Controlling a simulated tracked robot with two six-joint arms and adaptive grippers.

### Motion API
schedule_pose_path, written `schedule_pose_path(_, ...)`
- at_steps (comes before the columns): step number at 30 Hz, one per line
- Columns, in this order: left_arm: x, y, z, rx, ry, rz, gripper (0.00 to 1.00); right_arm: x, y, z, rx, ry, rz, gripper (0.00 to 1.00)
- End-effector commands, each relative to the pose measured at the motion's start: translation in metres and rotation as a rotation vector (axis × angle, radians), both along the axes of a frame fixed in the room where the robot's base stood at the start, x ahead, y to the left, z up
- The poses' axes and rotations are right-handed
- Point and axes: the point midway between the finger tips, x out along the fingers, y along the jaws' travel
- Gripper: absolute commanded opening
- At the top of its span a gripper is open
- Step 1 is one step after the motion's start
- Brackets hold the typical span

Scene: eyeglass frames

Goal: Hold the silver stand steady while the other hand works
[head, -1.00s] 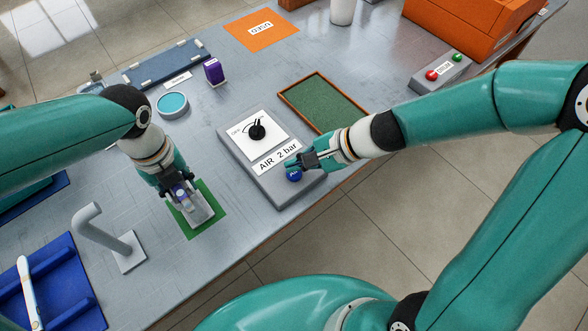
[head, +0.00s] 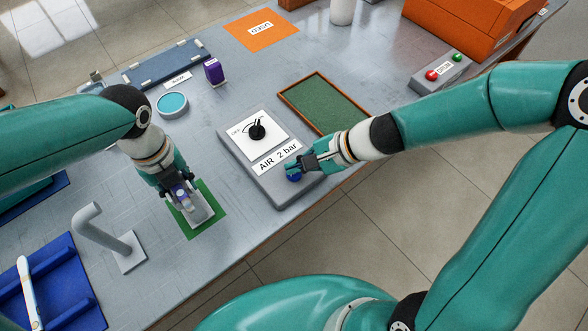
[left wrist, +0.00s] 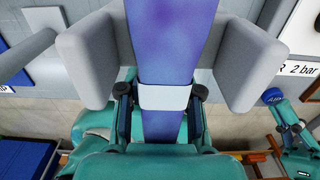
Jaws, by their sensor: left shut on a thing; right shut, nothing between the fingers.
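The silver stand (head: 203,213) sits on a green mat (head: 217,229) at the table's front edge, with a purple-blue strip in it. In the left wrist view its grey blocks (left wrist: 240,70) flank the strip (left wrist: 168,40), which has a white band across it. My right gripper (head: 292,168) is shut and empty at the blue button (head: 295,178) of the grey AIR 2 bar box (head: 283,194), partly covering the button. I cannot tell whether it touches.
A grey hooked post (head: 105,238) stands left of the mat, near a blue tray (head: 62,270). A green-lined tray (head: 325,105) lies behind my right gripper. A purple block (head: 214,71) and a teal round dish (head: 172,104) are farther back.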

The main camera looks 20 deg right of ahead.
Motion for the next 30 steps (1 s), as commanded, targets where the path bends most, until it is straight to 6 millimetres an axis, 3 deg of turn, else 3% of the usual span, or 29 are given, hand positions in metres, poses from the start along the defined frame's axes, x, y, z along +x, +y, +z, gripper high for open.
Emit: schedule_pose_path(30,0.0002,0.0000,0.0003,-0.001,-0.001,0.000,0.00,0.0000,-0.0001,-0.0087,0.000,0.001,0.000,0.00)
